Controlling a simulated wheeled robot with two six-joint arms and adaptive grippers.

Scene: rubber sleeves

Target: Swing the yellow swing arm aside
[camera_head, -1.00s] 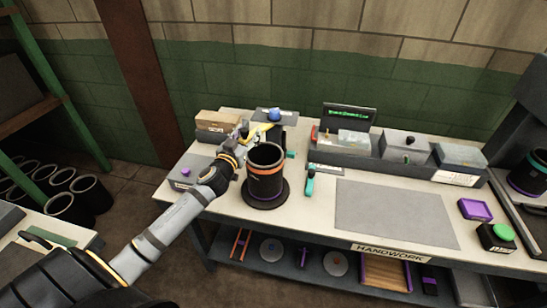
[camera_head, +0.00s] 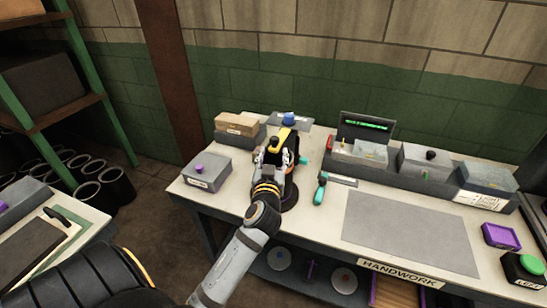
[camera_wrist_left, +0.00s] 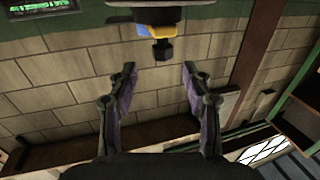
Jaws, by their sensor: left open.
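The yellow swing arm (camera_head: 285,134) is at the back left of the bench, above the dark sleeve (camera_head: 293,174). In the left wrist view its yellow part (camera_wrist_left: 176,17) shows at the top edge, with a black knob (camera_wrist_left: 162,50) hanging into view. My left gripper (camera_head: 276,151) is in front of the swing arm and hides much of the sleeve and its stand. In the wrist view the left gripper's fingers (camera_wrist_left: 159,72) are spread, with the knob just beyond the gap between them; no contact shows. My right gripper is not in view.
A grey box with a purple knob (camera_head: 206,174) is at left, with a brown box (camera_head: 237,123) behind it. A teal-handled tool (camera_head: 321,189) lies right of the sleeve. The grey mat (camera_head: 410,232) is clear. A grey fixture row (camera_head: 424,164) stands behind.

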